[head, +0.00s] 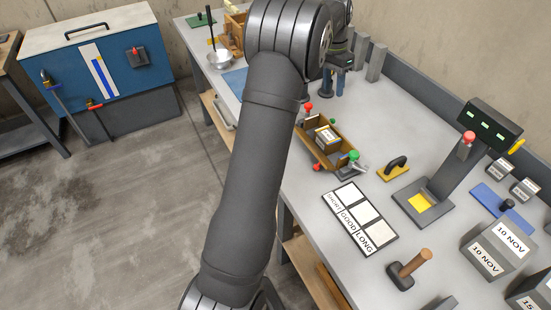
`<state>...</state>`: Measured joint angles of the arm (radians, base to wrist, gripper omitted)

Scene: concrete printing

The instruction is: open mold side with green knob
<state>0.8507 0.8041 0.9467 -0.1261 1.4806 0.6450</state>
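The mold (318,158) is a small brown open-topped box on the grey bench, right of my arm. A grey block with a white label (326,136) lies inside it. The green knob (354,155) is at the mold's near right corner, beside a grey metal piece. Red knobs stand at the far end (308,107) and the near left (316,167). I cannot tell whether the green-knob side is open or shut. My gripper (336,88) is beyond the mold, above the back of the bench, apart from it. It is small and partly hidden by my arm; its opening is unclear.
A yellow-based black handle (394,168) and a testing stand (440,190) are right of the mold. A SHORT/GOOD/LONG board (361,219) lies nearer. A wooden-handled mallet (408,271) and dated blocks (498,246) are at the front right. Grey upright blocks (376,62) stand at the back.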

